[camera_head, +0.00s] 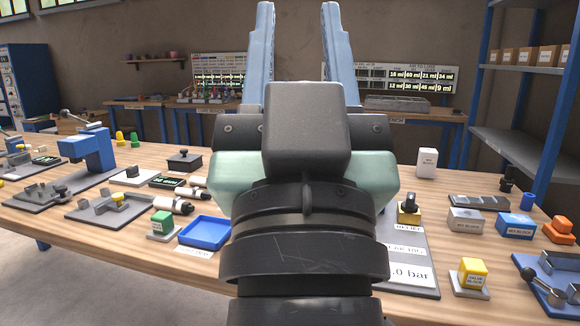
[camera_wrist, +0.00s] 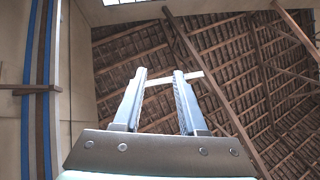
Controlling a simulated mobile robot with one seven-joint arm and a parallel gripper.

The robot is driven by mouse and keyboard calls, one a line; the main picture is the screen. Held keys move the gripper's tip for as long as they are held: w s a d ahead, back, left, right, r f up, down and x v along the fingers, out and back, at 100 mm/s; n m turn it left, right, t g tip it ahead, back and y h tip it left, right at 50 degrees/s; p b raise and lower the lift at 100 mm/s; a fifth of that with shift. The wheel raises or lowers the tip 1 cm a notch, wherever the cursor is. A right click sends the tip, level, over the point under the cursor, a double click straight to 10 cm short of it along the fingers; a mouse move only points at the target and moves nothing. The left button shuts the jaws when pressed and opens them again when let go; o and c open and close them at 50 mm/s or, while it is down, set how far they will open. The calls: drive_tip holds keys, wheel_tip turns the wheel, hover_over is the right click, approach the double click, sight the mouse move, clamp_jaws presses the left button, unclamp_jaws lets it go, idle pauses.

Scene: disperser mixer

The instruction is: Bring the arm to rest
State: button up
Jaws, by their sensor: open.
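My gripper (camera_head: 297,12) is in the middle of the head view, close to the camera, with its two blue-grey fingers pointing up. The fingers stand apart with nothing between them. In the wrist view my gripper (camera_wrist: 160,75) is also open and empty, aimed at the roof beams. My wrist hides the middle of the wooden workbench (camera_head: 125,250) and part of a panel (camera_head: 408,262) reading "bar".
A blue tray (camera_head: 205,233), a green block (camera_head: 162,223) and a blue press (camera_head: 92,150) are left of my arm. A yellow block (camera_head: 472,268), a white box (camera_head: 427,162) and a blue block (camera_head: 516,226) are right. Shelving (camera_head: 520,145) stands far right.

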wheel_tip(320, 180, up, 28)
drive_tip(key=s+t+p, duration=0.1)
drive_tip(key=s+p, duration=0.1)
drive_tip(key=p, duration=2.5)
drive_tip(key=shift+s+a+r, duration=0.2)
drive_tip(key=shift+s+a, duration=0.15)
drive_tip(key=shift+s, duration=0.05)
